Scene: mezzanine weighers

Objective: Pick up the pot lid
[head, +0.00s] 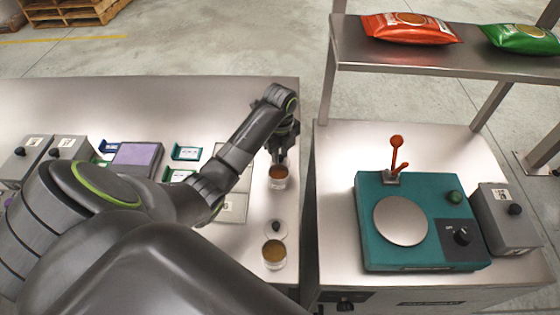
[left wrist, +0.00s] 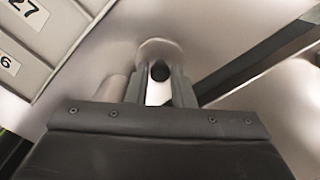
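The pot lid (head: 275,228) is a small, round, silvery disc with a dark knob, lying on the left metal table between two small pots. In the left wrist view, a round pale lid with a black knob (left wrist: 159,72) shows beyond and between my fingers. My left gripper (head: 280,157) points down by the far pot (head: 278,178), which has brown contents. In the left wrist view, the fingers (left wrist: 159,90) are apart, with nothing held between them. The near pot (head: 274,254) stands just in front of the lid. My right gripper is not in view.
A teal weigher (head: 366,228) with a round plate and red lever stands on the right table, beside a grey box (head: 505,218). A gap separates the tables. A shelf (head: 400,58) holds red (head: 410,28) and green (head: 522,38) bags. Labelled boxes stand left.

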